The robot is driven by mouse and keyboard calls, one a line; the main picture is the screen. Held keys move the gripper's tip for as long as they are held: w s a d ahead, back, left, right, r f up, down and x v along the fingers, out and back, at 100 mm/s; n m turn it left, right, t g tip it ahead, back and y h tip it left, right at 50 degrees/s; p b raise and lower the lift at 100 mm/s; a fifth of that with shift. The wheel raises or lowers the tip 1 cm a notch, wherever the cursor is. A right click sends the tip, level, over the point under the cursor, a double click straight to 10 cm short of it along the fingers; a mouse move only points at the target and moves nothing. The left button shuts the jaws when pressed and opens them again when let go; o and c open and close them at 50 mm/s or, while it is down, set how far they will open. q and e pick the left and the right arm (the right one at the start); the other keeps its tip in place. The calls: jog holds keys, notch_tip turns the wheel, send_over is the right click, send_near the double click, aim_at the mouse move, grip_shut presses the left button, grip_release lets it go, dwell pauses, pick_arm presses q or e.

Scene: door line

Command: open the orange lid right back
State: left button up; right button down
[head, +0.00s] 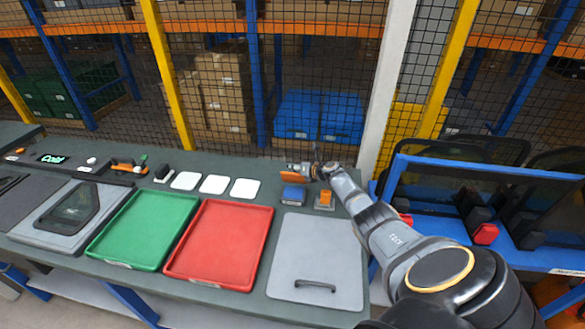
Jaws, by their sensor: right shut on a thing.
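The orange lid (294,180) shows as a small orange panel just behind and above a small blue box (293,196) at the back of the grey bench. It looks raised and tilted up, but its exact angle is hard to tell at this size. My right gripper (297,169) is at the lid's upper edge and is shut on it. The gripper's wrist hides the area to the right of the lid. My left gripper is not in view.
A small orange-topped device (325,200) stands close to the right of the blue box, under my right arm. A red tray (220,243), a green tray (145,228) and a grey panel with a black handle (317,258) lie in front. A mesh fence stands behind the bench.

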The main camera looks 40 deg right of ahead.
jog(key=shift+s+d+f, duration=0.2)
jog(key=shift+s+d, duration=0.05)
jog(key=shift+d, duration=0.15)
jog(key=c, duration=1.5)
grip_release()
jog(key=o, duration=0.5)
jog(key=shift+s+d, duration=0.15)
jog(key=shift+s, duration=0.05)
jog(key=shift+r, duration=0.1)
